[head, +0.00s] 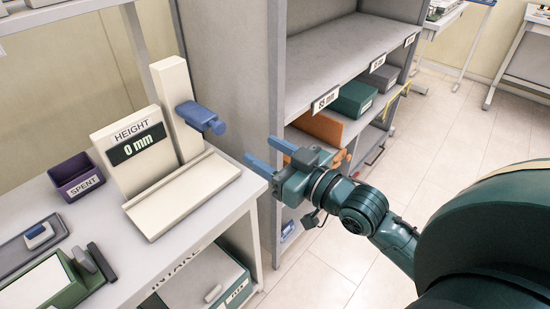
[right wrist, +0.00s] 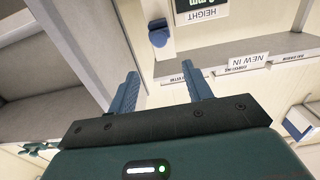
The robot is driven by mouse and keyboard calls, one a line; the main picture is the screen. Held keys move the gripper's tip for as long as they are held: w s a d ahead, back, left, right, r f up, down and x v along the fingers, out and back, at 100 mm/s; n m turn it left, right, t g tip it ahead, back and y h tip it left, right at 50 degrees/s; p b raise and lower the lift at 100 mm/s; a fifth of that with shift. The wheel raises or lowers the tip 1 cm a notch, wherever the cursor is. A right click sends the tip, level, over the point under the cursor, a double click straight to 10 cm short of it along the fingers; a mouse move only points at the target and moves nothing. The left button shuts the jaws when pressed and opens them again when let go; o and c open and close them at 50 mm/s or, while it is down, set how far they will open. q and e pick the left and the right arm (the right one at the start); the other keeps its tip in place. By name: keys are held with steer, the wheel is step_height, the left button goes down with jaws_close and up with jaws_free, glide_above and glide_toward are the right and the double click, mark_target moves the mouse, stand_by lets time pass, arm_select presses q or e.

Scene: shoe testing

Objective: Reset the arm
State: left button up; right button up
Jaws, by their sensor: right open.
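My right gripper (head: 260,152) has blue fingers spread apart with nothing between them. It hangs in the air beside the right end of the white table (head: 215,222), in front of the shelf unit. In the right wrist view its two fingers (right wrist: 160,72) also stand apart and empty. My right arm comes in from the right side of the head view. My left gripper does not show in either view.
A cream height gauge (head: 186,195) reading 0 mm stands on the table, with a blue slider (head: 200,117). A purple SPENT bin (head: 77,177) is to its left. The grey shelf unit (head: 345,50) holds orange (head: 318,127) and green boxes (head: 354,99). Floor at right is clear.

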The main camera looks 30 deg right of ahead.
steer(key=shift+v, duration=0.8)
arm_select(q)
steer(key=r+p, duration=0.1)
steer(key=p, duration=0.2)
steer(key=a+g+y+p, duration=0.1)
steer(key=p, duration=0.2)
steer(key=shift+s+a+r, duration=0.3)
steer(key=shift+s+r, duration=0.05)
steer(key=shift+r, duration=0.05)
arm_select(e)
steer(key=s+a+f+g+h, duration=0.1)
steer(key=s+a+f+g, duration=0.1)
steer(key=f, duration=0.5)
steer(key=s+a+f+g+h, duration=0.1)
steer(key=s+a+f+g, duration=0.1)
steer(key=s+f, duration=0.3)
steer(key=s+a+f+m+g, duration=0.1)
steer(key=s+a+f+g, duration=0.1)
steer(key=f, duration=0.7)
steer(key=shift+s+a+h, duration=0.4)
steer(key=shift+s+a, duration=0.2)
steer(key=shift+s, duration=0.3)
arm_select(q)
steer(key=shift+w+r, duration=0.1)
